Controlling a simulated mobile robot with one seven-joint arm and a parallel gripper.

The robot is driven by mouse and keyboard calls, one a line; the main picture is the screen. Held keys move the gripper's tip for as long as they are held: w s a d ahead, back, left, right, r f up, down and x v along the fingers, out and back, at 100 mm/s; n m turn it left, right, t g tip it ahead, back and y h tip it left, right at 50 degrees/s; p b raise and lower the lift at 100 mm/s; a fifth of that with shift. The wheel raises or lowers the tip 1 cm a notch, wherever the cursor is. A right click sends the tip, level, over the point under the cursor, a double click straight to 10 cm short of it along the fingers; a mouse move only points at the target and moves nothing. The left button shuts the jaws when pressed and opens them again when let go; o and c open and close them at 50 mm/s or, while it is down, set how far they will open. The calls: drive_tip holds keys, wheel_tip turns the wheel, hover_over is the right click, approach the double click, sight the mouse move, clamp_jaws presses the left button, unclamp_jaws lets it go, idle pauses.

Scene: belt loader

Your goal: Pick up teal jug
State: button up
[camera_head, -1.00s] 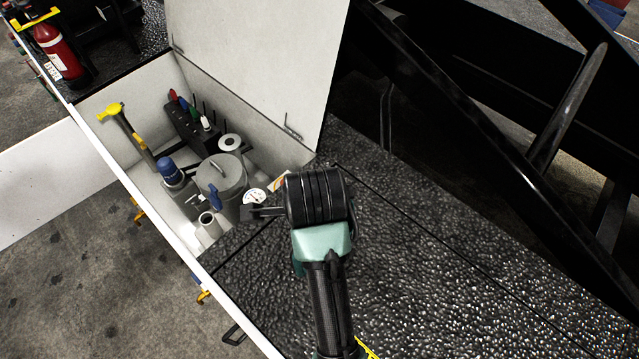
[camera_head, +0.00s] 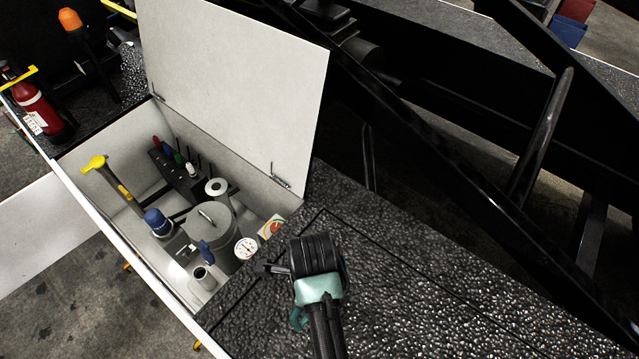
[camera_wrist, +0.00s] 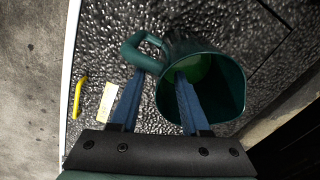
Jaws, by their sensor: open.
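The teal jug (camera_wrist: 232,85) is in the wrist view, on the black textured deck, with its open mouth facing the camera and green inside. Its looped handle (camera_wrist: 140,52) points left. My gripper (camera_wrist: 160,76) is open, with its two blue fingers reaching toward the jug. The right finger overlaps the jug's mouth, and the left fingertip is just below the handle. I cannot tell whether either finger touches it. In the head view my arm covers most of that spot; a small teal curve beside it (camera_head: 298,318) may be the handle.
An open white toolbox (camera_head: 95,240) with a raised lid (camera_head: 240,80) lies left of my arm, holding a grey canister (camera_head: 212,232), a gauge (camera_head: 246,248) and a yellow-topped tool (camera_head: 95,163). Black deck (camera_head: 420,300) lies clear to the right. A yellow handle (camera_wrist: 79,95) shows in the wrist view.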

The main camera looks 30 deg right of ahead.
wheel_tip(320, 180, down, 5)
drive_tip(key=shift+f, duration=0.1)
drive_tip(key=shift+c, duration=0.2)
clamp_jaws()
drive_tip(key=shift+s+a, duration=0.15)
idle(1.1)
